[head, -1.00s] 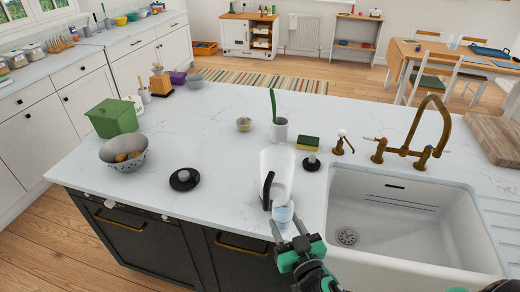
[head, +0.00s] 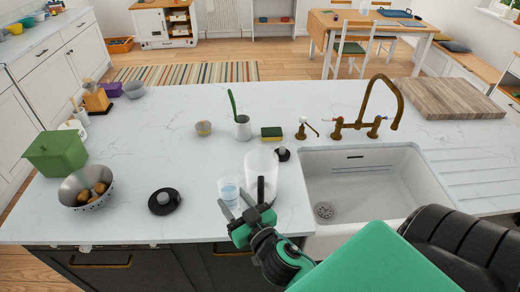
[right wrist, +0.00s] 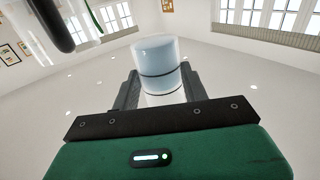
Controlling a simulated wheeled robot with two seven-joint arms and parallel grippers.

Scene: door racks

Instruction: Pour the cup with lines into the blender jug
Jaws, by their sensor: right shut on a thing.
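The cup with lines (head: 229,190) is clear, with pale blue contents. It is upright in my right gripper (head: 237,208), just left of the blender jug. In the right wrist view the cup (right wrist: 157,62) sits between the two fingers, with dark rings around it. The blender jug (head: 262,167) is clear with a black handle facing me, and stands upright near the counter's front edge. It looks empty. A dark handle-like shape shows at the upper left of the right wrist view. My left gripper is out of view.
The white sink (head: 350,175) and brass tap (head: 380,105) are right of the jug. A black lid (head: 164,201) and a colander (head: 88,188) with food lie left. A sponge (head: 271,133) and grey mug (head: 242,128) stand behind. The white counter (head: 170,150) is mostly clear.

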